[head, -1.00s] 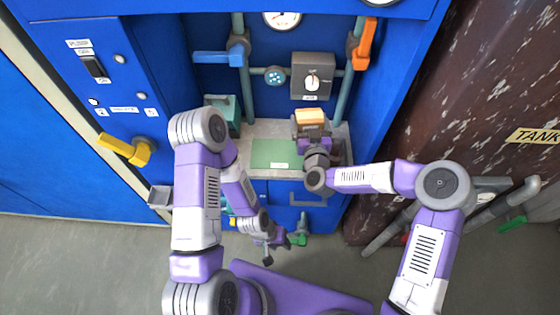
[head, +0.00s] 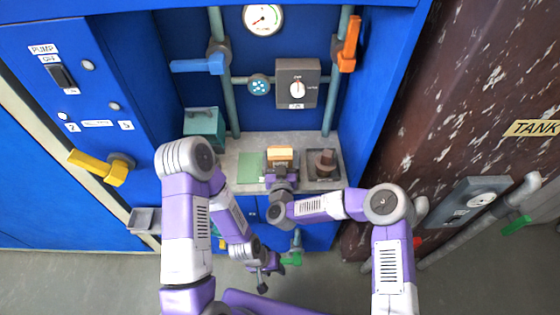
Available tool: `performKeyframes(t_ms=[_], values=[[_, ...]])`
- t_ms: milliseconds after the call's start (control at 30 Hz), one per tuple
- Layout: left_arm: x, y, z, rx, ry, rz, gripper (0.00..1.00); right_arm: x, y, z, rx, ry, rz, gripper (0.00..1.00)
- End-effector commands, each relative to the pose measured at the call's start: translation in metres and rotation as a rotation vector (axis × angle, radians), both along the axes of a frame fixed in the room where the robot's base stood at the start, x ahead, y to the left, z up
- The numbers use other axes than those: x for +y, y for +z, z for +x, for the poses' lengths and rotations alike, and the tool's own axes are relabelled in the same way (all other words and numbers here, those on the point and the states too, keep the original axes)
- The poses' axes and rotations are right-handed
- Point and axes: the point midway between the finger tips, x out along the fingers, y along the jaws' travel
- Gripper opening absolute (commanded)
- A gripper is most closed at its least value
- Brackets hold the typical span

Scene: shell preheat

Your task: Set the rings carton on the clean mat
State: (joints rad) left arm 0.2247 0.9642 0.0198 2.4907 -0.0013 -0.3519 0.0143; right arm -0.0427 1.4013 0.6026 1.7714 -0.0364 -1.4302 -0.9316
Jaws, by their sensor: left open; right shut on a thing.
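The rings carton (head: 281,153), a small tan-orange box, is in my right gripper (head: 281,171), which is shut on it. The carton is upright over the grey counter, at the right edge of the green clean mat (head: 250,168). It and the gripper hide part of the counter and perhaps the mat's right side. I cannot tell whether the carton touches the surface. The visible part of the mat is bare. My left gripper (head: 266,278) is open and empty, low in front of the cabinet, well below the counter.
A dark tray (head: 336,174) with a brown round piece (head: 325,160) sits right of the carton. A teal box (head: 204,126) stands at the counter's back left. Pipes with blue (head: 198,65) and orange (head: 348,43) handles rise behind. The tank (head: 455,110) stands at the right.

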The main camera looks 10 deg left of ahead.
Motion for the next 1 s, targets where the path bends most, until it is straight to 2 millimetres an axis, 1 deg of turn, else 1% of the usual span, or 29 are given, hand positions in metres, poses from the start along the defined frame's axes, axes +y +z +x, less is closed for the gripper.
performKeyframes(t_ms=[33, 233, 367, 400, 467, 700, 800, 867, 1000], values=[[0.0, -0.003, 0.0, 0.0, 0.0, 0.0, 0.43, 0.0, -0.004, 0.0, -0.001, -0.001, 0.001, 0.58], [0.0, -0.001, 0.0, 0.0, 0.0, 0.0, 0.43, 0.0, -0.002, 0.0, -0.003, -0.001, 0.002, 0.58], [0.0, -0.004, 0.0, 0.0, 0.0, 0.0, 0.43, 0.0, -0.006, 0.0, -0.003, 0.0, 0.001, 0.58], [0.0, -0.005, 0.0, 0.0, 0.0, 0.0, 0.43, 0.0, -0.007, 0.0, -0.002, 0.0, 0.001, 0.91], [0.0, -0.004, 0.0, 0.0, 0.0, 0.0, 0.43, 0.0, -0.006, 0.0, -0.002, -0.001, 0.001, 1.0], [0.0, -0.003, 0.0, 0.0, 0.0, 0.0, 0.43, 0.0, -0.005, 0.0, -0.002, -0.001, 0.001, 1.0], [0.0, 0.001, 0.0, 0.0, 0.0, 0.0, 0.43, 0.0, 0.0, 0.0, -0.001, -0.001, 0.001, 1.0], [0.0, 0.002, 0.0, 0.0, 0.0, 0.0, 0.43, -0.002, -0.002, -0.008, 0.0, 0.002, 0.0, 1.0], [0.0, 0.009, 0.0, 0.0, 0.0, 0.0, 0.43, -0.009, 0.0, -0.031, 0.001, 0.004, -0.001, 1.0]])
